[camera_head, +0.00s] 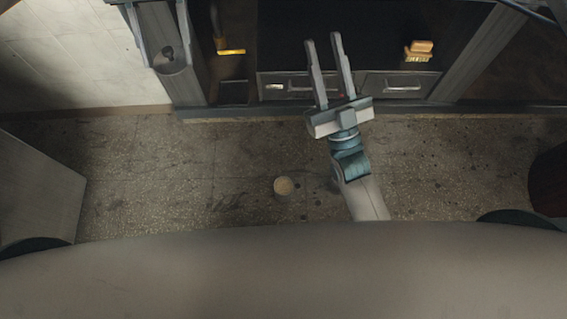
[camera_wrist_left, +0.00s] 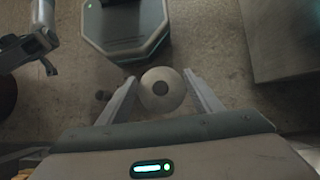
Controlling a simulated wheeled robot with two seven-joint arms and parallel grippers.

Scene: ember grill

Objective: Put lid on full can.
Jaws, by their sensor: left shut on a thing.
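My left gripper (camera_wrist_left: 162,82) is shut on a pale round thing with a dark centre (camera_wrist_left: 162,102), which fills the gap between its fingers in the left wrist view. I cannot tell for sure whether it is the lid or a can. My right gripper (camera_head: 326,44) is open and empty in front of the dark unit. A small round tan thing (camera_head: 284,186) lies or stands on the floor; I cannot tell if it is a can.
A dark unit with drawers (camera_head: 340,84) stands at the back. A small yellowish block (camera_head: 420,48) is on it at the right, and a yellow item (camera_head: 231,52) is at its left. A grey box-like body (camera_head: 35,190) is at the left. The floor between is mostly clear.

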